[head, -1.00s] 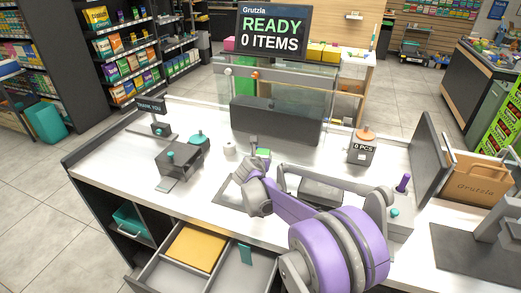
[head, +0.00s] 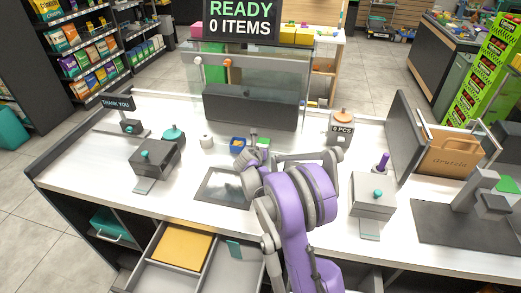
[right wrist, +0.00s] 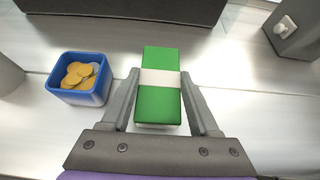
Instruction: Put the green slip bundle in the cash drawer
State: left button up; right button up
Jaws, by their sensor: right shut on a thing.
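The green slip bundle (right wrist: 158,104), with a white band, stands between the fingers of my right gripper (right wrist: 160,85) in the right wrist view. The gripper is shut on it. In the head view the bundle (head: 263,142) shows as a small green patch beside my right gripper (head: 255,146), over the back of the white counter. The cash drawer (head: 236,270) is pulled open at the counter's front, lower left of my right arm. It has a yellow piece (head: 182,245) in its left compartment and a teal tab (head: 234,249) in the right one. My left gripper is not in view.
A blue box of coins (right wrist: 80,95) stands left of the bundle. A dark flat pad (head: 222,188) lies on the counter before the gripper. Grey devices stand left (head: 155,157) and right (head: 373,196). A dark block with a glass screen (head: 250,108) closes the back.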

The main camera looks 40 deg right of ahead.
jog(key=shift+f, duration=0.65)
jog(key=shift+f, duration=0.2)
jog(key=o, duration=1.4)
